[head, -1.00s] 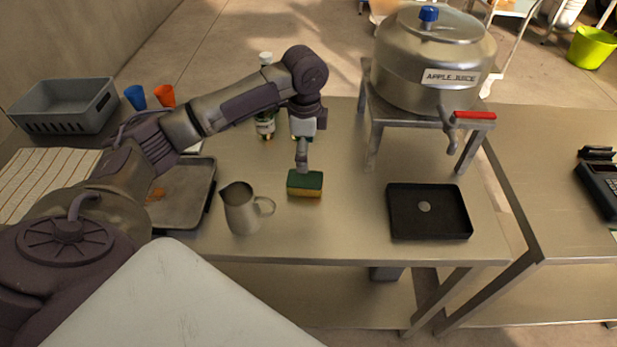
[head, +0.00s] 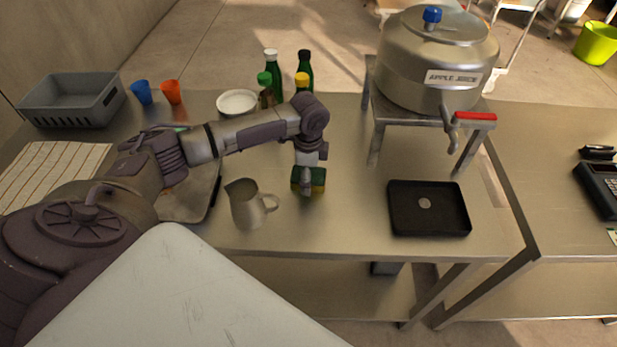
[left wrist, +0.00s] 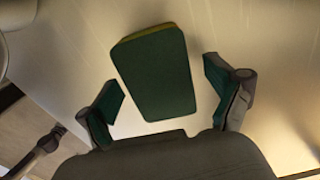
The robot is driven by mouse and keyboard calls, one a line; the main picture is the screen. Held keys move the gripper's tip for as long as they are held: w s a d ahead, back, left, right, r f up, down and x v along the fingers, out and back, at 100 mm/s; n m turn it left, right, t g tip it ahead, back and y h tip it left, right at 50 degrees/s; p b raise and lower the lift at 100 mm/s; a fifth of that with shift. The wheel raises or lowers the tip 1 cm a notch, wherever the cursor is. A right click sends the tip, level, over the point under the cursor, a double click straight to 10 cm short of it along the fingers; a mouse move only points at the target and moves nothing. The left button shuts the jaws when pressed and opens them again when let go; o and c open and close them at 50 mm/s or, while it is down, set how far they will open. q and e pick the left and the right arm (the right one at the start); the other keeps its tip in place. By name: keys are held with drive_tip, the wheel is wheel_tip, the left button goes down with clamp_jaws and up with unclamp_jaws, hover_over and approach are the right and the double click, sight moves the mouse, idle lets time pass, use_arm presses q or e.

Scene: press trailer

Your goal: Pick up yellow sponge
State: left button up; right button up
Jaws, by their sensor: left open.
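The sponge (head: 318,175) lies on the metal table, with a dark green top and a yellow side. In the left wrist view the sponge (left wrist: 155,75) shows its green face, with a thin yellow edge at the far end. My left gripper (head: 307,185) is over the sponge and partly hides it in the head view. In the left wrist view my left gripper (left wrist: 166,98) is open, with one finger on either side of the sponge's near end and a gap at each side. My right gripper is not in view.
A metal jug (head: 246,204) stands just left of the sponge. A black tray (head: 402,226) lies to the right, below the tap of the apple juice urn (head: 435,60). Bottles (head: 273,68) and a white bowl (head: 237,102) stand behind my arm.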

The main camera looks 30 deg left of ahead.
use_arm(q)
drive_tip(key=c, duration=0.8)
drive_tip(key=shift+r, duration=0.1)
drive_tip(key=shift+r, duration=0.5)
wheel_tip(320, 180, up, 3)
drive_tip(key=shift+f+b, duration=0.1)
drive_tip(key=shift+b, duration=0.65)
drive_tip(key=w+d+r, duration=0.1)
drive_tip(key=d+r, duration=0.1)
drive_tip(key=d, duration=0.1)
drive_tip(key=w+d+r+b, duration=0.1)
drive_tip(key=d+r, duration=0.1)
drive_tip(key=d, duration=0.2)
drive_tip(key=w+d+r+b, duration=0.1)
drive_tip(key=d+r, duration=0.2)
drive_tip(key=d, duration=0.1)
drive_tip(key=shift+w+d, duration=0.1)
drive_tip(key=shift+w, duration=0.15)
drive_tip(key=shift+c, duration=0.2)
